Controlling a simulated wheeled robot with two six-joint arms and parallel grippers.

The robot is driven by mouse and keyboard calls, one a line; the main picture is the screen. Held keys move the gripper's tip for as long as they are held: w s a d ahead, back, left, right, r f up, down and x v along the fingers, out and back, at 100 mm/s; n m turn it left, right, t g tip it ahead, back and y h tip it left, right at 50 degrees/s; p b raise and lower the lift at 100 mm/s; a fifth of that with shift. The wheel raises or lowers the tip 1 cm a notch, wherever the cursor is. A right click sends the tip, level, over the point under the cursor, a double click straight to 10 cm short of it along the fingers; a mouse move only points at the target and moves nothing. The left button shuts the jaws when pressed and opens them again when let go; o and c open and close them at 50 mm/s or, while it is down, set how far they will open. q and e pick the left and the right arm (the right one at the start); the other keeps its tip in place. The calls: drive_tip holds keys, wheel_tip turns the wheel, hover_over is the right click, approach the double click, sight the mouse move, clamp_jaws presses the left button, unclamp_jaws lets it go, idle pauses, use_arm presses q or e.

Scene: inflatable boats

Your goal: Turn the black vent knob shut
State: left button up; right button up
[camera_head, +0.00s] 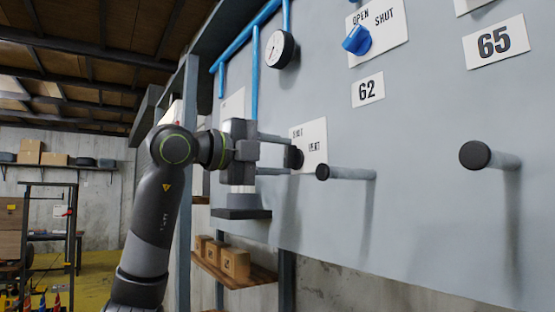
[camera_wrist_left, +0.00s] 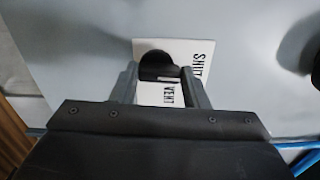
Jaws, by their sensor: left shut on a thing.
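The black vent knob (camera_head: 294,158) sits on a white label plate (camera_head: 315,146) low on the grey panel. In the left wrist view the knob (camera_wrist_left: 157,66) is dark and round, with the words SHUT and VENT on the plate (camera_wrist_left: 201,50) around it. My left gripper (camera_head: 288,156) reaches in from the left and is shut on the knob, its fingers (camera_wrist_left: 160,82) on either side of it. The fingers hide part of the knob and of the plate's lettering. My right gripper is not in view.
A blue knob (camera_head: 357,40) on an OPEN/SHUT plate and a gauge (camera_head: 280,49) are higher on the panel. Two pegs stick out, one (camera_head: 345,173) close right of the vent plate and one (camera_head: 489,156) farther right. A shelf with wooden blocks (camera_head: 235,264) is below left.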

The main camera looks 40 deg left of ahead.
use_arm(q)
drive_tip(key=shift+n, duration=0.6)
drive_tip(key=o, duration=1)
drive_tip(key=shift+a, duration=0.1)
drive_tip(key=shift+s+a+f+b, duration=0.15)
drive_tip(key=shift+s+b, duration=0.3)
drive_tip(key=b+v, duration=0.4)
drive_tip(key=v, duration=1.2)
drive_tip(key=shift+s+b, duration=0.25)
drive_tip(key=shift+b, duration=0.15)
